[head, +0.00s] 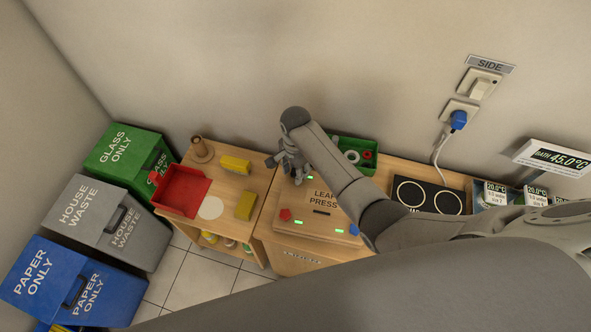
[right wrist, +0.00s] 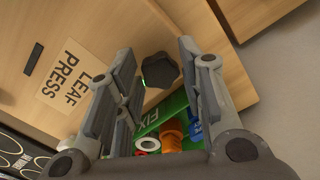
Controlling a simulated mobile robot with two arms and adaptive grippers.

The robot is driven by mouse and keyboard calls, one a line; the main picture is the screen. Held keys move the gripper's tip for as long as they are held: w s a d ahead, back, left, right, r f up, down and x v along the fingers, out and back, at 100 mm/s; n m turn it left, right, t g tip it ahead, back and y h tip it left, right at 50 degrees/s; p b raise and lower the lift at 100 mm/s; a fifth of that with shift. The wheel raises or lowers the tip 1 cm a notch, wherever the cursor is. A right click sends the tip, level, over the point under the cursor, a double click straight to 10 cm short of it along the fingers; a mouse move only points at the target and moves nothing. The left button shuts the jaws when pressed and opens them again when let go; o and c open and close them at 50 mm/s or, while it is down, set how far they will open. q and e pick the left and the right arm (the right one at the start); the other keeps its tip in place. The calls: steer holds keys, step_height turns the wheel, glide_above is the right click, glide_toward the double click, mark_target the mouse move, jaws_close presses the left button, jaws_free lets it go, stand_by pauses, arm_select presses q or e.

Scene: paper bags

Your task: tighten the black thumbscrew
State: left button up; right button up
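The black thumbscrew (right wrist: 160,70) is a dark, lobed knob on the wooden leaf press (right wrist: 55,50), seen in the right wrist view. My right gripper (right wrist: 156,52) is open, with one finger on each side of the knob and visible gaps between. In the head view the right gripper (head: 290,160) is over the back left corner of the leaf press (head: 340,229), and mostly hides the thumbscrew there. A red knob (head: 285,214) and a blue knob (head: 354,229) sit at other corners of the press, with green lights beside them. My left gripper is not in view.
A green bin (right wrist: 177,103) with a white ring, an orange part and blue parts stands close by the right gripper. A black hob (head: 427,197) lies to the right. A red tray (head: 182,190) and yellow blocks (head: 235,164) are on the left unit.

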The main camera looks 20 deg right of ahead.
steer(key=shift+o, duration=0.2)
steer(key=shift+r, duration=3.05)
step_height(320, 180, up, 8)
steer(key=shift+f, duration=0.25)
